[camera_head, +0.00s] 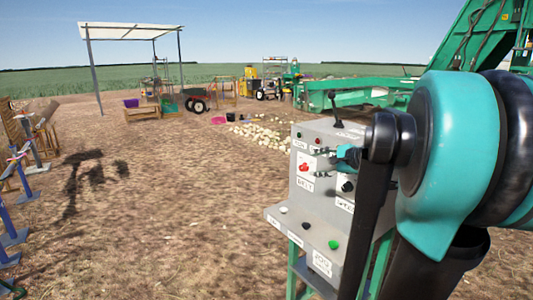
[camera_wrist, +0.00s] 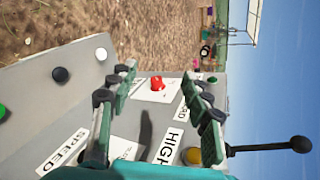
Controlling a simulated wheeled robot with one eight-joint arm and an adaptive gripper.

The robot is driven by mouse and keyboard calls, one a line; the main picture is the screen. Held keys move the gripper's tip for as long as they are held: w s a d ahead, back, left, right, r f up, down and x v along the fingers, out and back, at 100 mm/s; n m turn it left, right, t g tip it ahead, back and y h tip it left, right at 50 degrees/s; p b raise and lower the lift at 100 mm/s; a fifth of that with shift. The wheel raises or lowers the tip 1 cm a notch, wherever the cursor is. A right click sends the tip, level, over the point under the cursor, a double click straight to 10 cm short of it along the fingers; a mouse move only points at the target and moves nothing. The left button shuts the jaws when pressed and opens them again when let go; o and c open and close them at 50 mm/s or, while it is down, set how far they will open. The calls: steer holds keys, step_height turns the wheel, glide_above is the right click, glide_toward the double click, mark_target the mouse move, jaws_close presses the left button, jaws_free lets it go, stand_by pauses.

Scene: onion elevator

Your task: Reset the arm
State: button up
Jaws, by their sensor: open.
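My gripper (camera_head: 320,164) is at the front of a grey control box (camera_head: 325,136) in the head view. In the wrist view my gripper (camera_wrist: 160,77) is open, its two green fingers apart with nothing held between them. A red knob (camera_wrist: 156,83) on a white plate shows in the gap between the fingertips; I cannot tell whether they touch the panel. The red knob (camera_head: 304,167) also shows in the head view above a "BELT" label. My arm hides the right part of the box.
A black-knobbed lever (camera_head: 334,98) rises from the box top. A lower shelf has a green button (camera_head: 333,244) and a black one (camera_head: 306,225). Green elevator machinery (camera_head: 360,90) stands behind. Onions (camera_head: 262,136) lie on the ground. Open dirt spreads left.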

steer(key=s+a+f+n+g+h, duration=0.1)
steer(key=s+a+f+n+g, duration=0.1)
steer(key=s+f+n, duration=0.4)
steer(key=s+a+f+n+g+h, duration=0.1)
steer(key=s+a+f+g+h, duration=0.1)
steer(key=s+f, duration=0.5)
steer(key=s+d+f+n+g+h, duration=0.1)
steer(key=s+d+f+n+h, duration=0.1)
steer(key=s+f+n, duration=0.2)
steer(key=s+d+f+n+g+h, duration=0.1)
steer(key=s+d+f+n+h, duration=0.1)
steer(key=s+f, duration=0.6)
step_height(320, 180, down, 3)
steer(key=shift+d+f+n+h, duration=0.1)
steer(key=shift+d+n+h, duration=0.35)
steer(key=shift+n, duration=0.65)
steer(key=shift+a, duration=0.1)
